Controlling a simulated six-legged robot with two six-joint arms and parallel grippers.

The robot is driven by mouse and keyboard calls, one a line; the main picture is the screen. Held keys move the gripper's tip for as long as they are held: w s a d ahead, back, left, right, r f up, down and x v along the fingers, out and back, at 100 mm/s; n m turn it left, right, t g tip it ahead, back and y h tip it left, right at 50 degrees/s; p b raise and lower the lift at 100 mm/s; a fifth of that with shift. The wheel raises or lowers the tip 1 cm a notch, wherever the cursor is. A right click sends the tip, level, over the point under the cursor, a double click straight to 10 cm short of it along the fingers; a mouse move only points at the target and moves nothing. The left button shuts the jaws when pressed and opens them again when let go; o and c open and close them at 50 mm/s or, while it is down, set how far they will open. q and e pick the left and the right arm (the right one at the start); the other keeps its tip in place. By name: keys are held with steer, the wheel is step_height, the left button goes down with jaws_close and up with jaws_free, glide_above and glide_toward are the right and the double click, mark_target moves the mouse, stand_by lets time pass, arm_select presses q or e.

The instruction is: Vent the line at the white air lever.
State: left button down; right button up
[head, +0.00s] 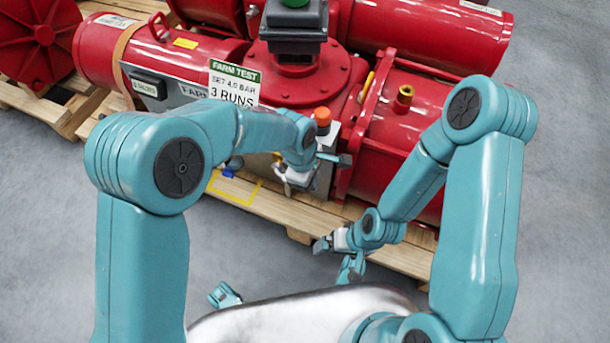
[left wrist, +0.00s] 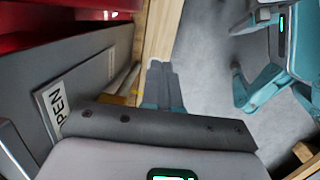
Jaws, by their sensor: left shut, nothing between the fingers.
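My left gripper (head: 343,160) is in front of the red actuator (head: 295,85), below an orange-capped fitting (head: 322,115). In the left wrist view its fingers (left wrist: 161,68) are together and empty, above the wooden pallet edge. A grey panel (left wrist: 95,75) with a partly visible label ending in "PEN" (left wrist: 65,100) is left of the fingers. I cannot make out the white air lever in either view; my left arm and wrist cover part of the actuator front. My right gripper (head: 322,245) is low, near the pallet's front edge; its jaws are too small to read.
The actuator lies on a wooden pallet (head: 385,240) with a yellow square outline (head: 232,197) and a small blue part (head: 231,168) near it. A "FARM TEST" sign (head: 234,82) stands behind my left arm. Grey floor (head: 560,180) is clear at right.

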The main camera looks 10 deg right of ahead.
arm_select(q)
steer(key=shift+s+d+f, duration=0.15)
steer(key=shift+s+f, duration=0.05)
steer(key=shift+f, duration=0.5)
